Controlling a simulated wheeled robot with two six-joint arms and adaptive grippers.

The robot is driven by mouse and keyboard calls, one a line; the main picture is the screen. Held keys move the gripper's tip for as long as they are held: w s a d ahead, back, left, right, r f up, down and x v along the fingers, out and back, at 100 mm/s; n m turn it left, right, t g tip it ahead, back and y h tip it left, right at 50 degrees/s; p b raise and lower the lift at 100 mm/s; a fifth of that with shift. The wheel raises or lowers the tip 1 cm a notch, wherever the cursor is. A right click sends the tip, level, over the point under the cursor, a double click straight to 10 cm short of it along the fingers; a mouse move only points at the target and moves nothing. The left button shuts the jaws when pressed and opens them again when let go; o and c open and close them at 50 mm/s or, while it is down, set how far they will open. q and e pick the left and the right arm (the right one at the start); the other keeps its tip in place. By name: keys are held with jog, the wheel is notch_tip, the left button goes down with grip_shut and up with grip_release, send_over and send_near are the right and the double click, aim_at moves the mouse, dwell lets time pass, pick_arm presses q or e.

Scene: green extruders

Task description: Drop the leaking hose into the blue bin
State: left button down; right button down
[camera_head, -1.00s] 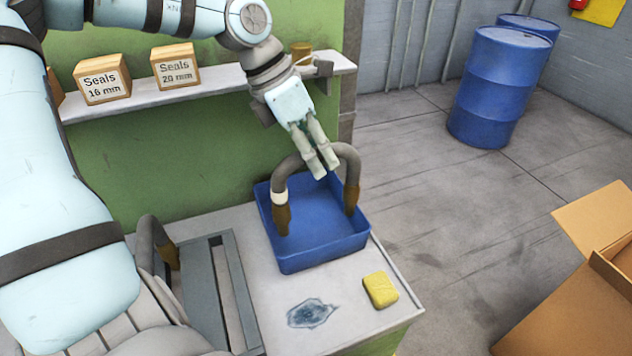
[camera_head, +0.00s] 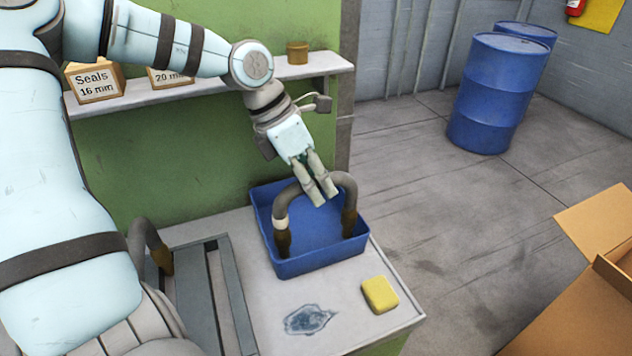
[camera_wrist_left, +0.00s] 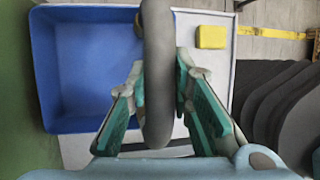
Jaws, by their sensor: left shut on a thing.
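A grey curved hose (camera_head: 344,184) with brown end fittings and a pale band is held in my left gripper (camera_head: 324,198). The gripper is shut on the top of its arch. The hose's ends hang down inside the outline of the blue bin (camera_head: 310,264); whether they touch its floor I cannot tell. In the left wrist view the hose (camera_wrist_left: 157,75) runs between the fingers (camera_wrist_left: 160,105), over the right part of the blue bin (camera_wrist_left: 85,124). My right gripper is not in view.
A second grey hose with a brown end (camera_head: 152,243) is by the slatted rack (camera_head: 228,290). A yellow sponge (camera_head: 380,295) and a wet puddle (camera_head: 308,319) are on the bench in front of the bin. A shelf (camera_head: 215,85) runs behind. Blue drums (camera_head: 490,95) stand far right.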

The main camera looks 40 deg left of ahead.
pick_arm(q)
jog(key=c, duration=1.4)
grip_release()
jog(key=shift+r, duration=0.1)
jog(key=shift+c, duration=0.2)
jog(key=shift+r+p, duration=0.3)
jog(key=shift+p, duration=0.05)
jog(key=shift+r+p, duration=0.65)
jog(key=v, duration=1.1)
jog(key=shift+s, duration=0.15)
jog(key=shift+a, duration=0.15)
